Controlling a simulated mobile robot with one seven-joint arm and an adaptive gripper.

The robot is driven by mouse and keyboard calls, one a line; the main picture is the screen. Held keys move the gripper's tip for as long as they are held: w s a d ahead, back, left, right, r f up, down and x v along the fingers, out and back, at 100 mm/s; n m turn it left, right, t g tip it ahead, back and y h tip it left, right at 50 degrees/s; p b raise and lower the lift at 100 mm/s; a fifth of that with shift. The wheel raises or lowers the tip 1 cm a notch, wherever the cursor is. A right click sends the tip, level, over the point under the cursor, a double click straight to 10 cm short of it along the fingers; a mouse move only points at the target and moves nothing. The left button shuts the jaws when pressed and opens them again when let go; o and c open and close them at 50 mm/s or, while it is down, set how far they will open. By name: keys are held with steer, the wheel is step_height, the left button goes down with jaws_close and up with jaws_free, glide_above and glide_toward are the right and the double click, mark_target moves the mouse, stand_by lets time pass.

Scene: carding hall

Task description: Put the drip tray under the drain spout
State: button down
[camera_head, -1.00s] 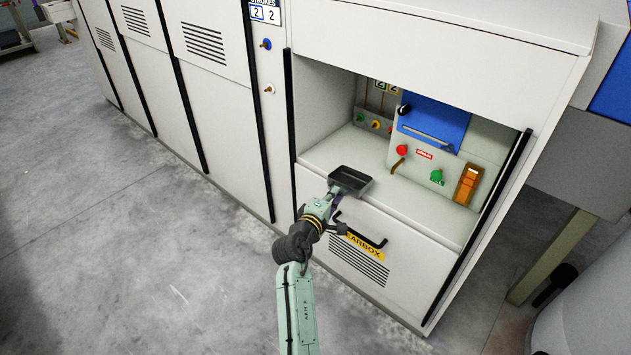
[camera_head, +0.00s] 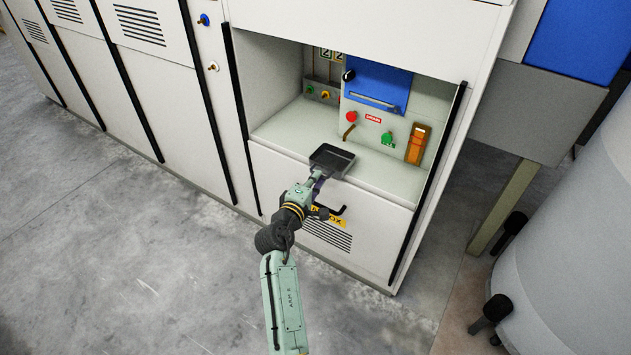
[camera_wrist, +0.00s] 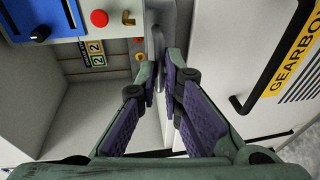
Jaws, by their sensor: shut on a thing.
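The drip tray (camera_head: 332,160) is a dark, shallow rectangular pan. My gripper (camera_head: 318,175) is shut on its near edge and holds it about level at the front edge of the recess ledge. In the wrist view, my gripper's purple-padded fingers (camera_wrist: 162,76) pinch the tray's grey edge (camera_wrist: 155,38); most of the tray is hidden there. The drain spout (camera_head: 349,131) is a short brown pipe below a red knob on the recess's back panel. It also shows in the wrist view (camera_wrist: 128,18). The tray is in front of the spout, apart from it. I cannot tell whether the tray touches the ledge.
The pale ledge (camera_head: 285,128) is bare around the tray. A green knob (camera_head: 388,138) and an orange gauge (camera_head: 416,145) are right of the spout; a blue cover (camera_head: 378,84) is above. A black handle (camera_head: 330,211) sticks out below the ledge. A grey drum (camera_head: 575,265) stands right.

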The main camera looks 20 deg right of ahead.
mark_target(326, 169)
steer(key=shift+s+d+r+x, duration=0.1)
steer(key=shift+d+r+x, duration=0.05)
steer(key=shift+x, duration=1)
steer(key=shift+s+d+r+x, duration=0.15)
steer(key=shift+x, duration=1)
steer(key=shift+s+d+r+x, duration=0.1)
steer(key=shift+d+r+x, duration=0.1)
steer(key=shift+x, duration=0.95)
steer(key=shift+a+f, duration=0.1)
steer(key=shift+f, duration=0.05)
steer(key=c, duration=1.7)
jaws_free()
steer(key=shift+o, duration=0.2)
steer(key=shift+f, duration=0.1)
steer(key=shift+s, duration=0.1)
